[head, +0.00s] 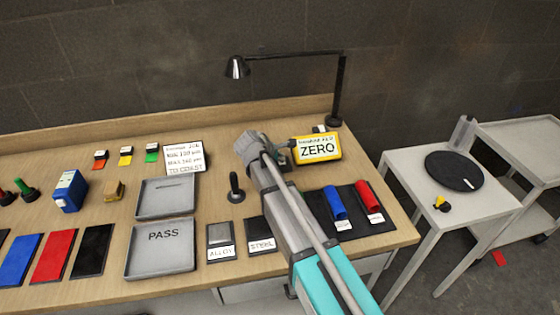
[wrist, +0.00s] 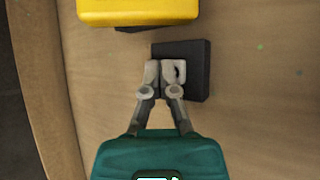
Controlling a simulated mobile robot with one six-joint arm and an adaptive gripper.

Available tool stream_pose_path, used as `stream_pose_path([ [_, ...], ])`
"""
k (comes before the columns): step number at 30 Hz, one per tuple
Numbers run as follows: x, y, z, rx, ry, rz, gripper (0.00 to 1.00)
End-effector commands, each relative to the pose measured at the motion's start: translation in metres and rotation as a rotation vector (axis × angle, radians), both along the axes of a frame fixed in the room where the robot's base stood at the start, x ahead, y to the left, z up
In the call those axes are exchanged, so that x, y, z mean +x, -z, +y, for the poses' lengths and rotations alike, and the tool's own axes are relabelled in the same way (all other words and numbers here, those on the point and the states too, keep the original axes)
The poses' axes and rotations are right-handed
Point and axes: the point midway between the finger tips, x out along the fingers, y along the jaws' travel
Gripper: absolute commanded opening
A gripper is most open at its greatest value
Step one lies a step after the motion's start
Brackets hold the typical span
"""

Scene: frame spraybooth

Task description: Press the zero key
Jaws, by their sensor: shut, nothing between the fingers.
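The yellow gauge (head: 318,149) reading "ZERO" stands at the back right of the bench, and its yellow body (wrist: 137,11) shows at the top of the wrist view. Beside it in the wrist view is a dark square block (wrist: 195,88) with a pale key-like face, partly covered by my fingertips. My gripper (wrist: 165,72) is shut and empty, its tips over this block. I cannot tell whether they touch it. In the head view my arm hides most of the block and the gripper.
A black lamp (head: 338,90) stands behind the gauge. Blue (head: 336,203) and red (head: 368,196) cylinders lie on a dark mat to the right of my arm. A black-handled tool (head: 235,188) and grey trays (head: 161,262) are to its left. A side table (head: 403,163) stands right.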

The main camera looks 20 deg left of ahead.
Motion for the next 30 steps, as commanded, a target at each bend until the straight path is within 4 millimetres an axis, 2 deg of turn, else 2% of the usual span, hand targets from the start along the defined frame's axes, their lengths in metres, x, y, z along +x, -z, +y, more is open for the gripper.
stream_pose_path([
  [17, 0.000, 0.002, 0.000, 0.001, -0.001, 0.000, 0.00],
  [30, 0.000, -0.014, 0.001, 0.001, -0.001, 0.000, 0.00],
])
